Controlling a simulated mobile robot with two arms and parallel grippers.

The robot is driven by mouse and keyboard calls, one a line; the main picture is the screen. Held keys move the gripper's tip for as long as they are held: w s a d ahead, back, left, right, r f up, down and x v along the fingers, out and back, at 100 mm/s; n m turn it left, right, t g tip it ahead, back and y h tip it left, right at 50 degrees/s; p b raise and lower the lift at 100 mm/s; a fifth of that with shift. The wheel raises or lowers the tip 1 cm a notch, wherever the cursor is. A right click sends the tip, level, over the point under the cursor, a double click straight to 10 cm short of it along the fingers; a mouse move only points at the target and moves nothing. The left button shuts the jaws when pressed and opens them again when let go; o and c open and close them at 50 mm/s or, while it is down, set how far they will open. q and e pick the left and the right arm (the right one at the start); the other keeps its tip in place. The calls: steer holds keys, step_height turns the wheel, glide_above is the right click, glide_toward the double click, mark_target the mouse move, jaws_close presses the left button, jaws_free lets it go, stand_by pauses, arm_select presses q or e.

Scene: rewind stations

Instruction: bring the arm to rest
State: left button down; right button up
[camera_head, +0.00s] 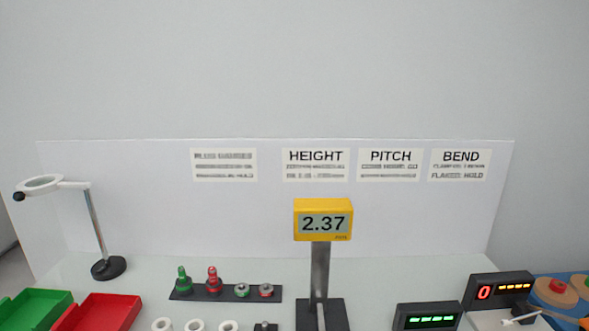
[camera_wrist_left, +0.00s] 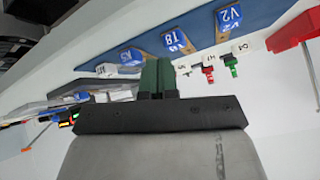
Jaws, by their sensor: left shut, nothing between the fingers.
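My left gripper (camera_wrist_left: 157,78) shows only in the left wrist view, at the middle. Its two dark green fingers are together and nothing is between them. It appears apart from the labelled blocks around it, though the wrist view is tilted and the distance is hard to tell. Neither arm shows in the head view, and my right gripper is in no view.
A yellow gauge (camera_head: 323,220) reading 2.37 stands mid-table. A magnifier lamp (camera_head: 95,225), a green tray (camera_head: 35,307) and a red tray (camera_head: 105,312) are left. Black displays (camera_head: 427,315) are right. Blue labelled blocks (camera_wrist_left: 174,40) lie beyond the left fingers.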

arm_select(q)
steer(key=s+a+f+n+g, duration=0.25)
steer(key=s+f+g, duration=0.25)
steer(key=s, duration=0.5)
step_height(320, 180, down, 27)
steer(key=s+g+b, duration=0.1)
steer(key=s+a+f+g+b, duration=0.1)
steer(key=s+a+f, duration=0.1)
steer(key=s+f, duration=1.4)
steer(key=shift+a+f+m, duration=0.35)
steer(key=shift+a, duration=0.05)
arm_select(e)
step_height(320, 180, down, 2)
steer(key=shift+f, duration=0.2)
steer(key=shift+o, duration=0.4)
